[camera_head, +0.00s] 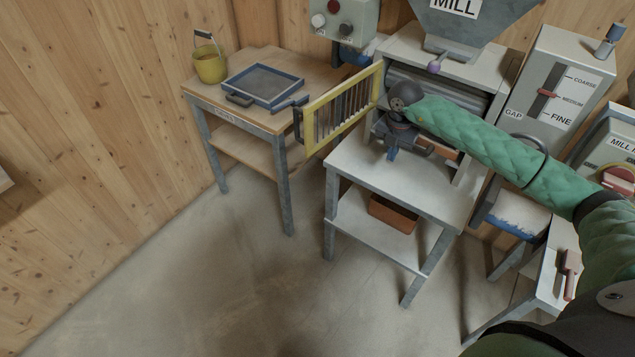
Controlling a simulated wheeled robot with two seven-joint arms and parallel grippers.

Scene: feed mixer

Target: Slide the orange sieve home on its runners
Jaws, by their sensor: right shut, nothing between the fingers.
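The mill (405,52) stands at the back with a yellow barred guard (340,110) swung out on its left. An orange strip (438,147), which looks like part of the orange sieve, shows low in the mill's opening, just behind the white table. My right forearm and hand cover much of it, so I cannot tell how far in it sits. My right gripper (391,152) points down in front of the opening, left of the orange strip. It is shut and empty. My left gripper is out of view.
A blue-framed sieve (263,83) and a yellow bucket (210,66) sit on the wooden table at left. A brown-orange box (392,214) lies on the white table's (385,185) lower shelf. A gap lever panel (560,95) stands at right. The floor in front is clear.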

